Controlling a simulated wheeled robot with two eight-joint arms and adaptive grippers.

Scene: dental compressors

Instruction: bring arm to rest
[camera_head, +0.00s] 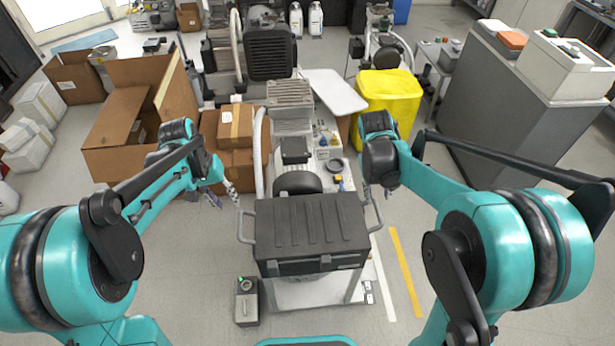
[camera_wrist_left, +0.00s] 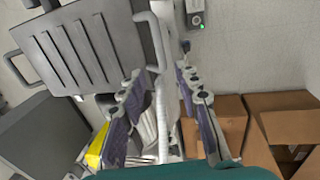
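My left gripper (camera_head: 228,196) is beside the left handle of a black ribbed case (camera_head: 312,226) in the head view. In the left wrist view, its two fingers (camera_wrist_left: 160,65) stand apart with nothing clamped between them. The case's grey handle (camera_wrist_left: 154,38) shows beyond the fingertips. My right gripper (camera_head: 368,190) hangs near the case's right handle (camera_head: 376,212). It is small and partly hidden by my right arm, so its fingers are unclear. The case rests level on a light stand.
Cardboard boxes (camera_head: 236,124) stand behind my left gripper, with a larger open box (camera_head: 118,125) further left. A yellow bin (camera_head: 388,98) stands behind my right arm. A grey cabinet (camera_head: 500,110) is at right. A small dark device (camera_head: 246,302) sits on the floor.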

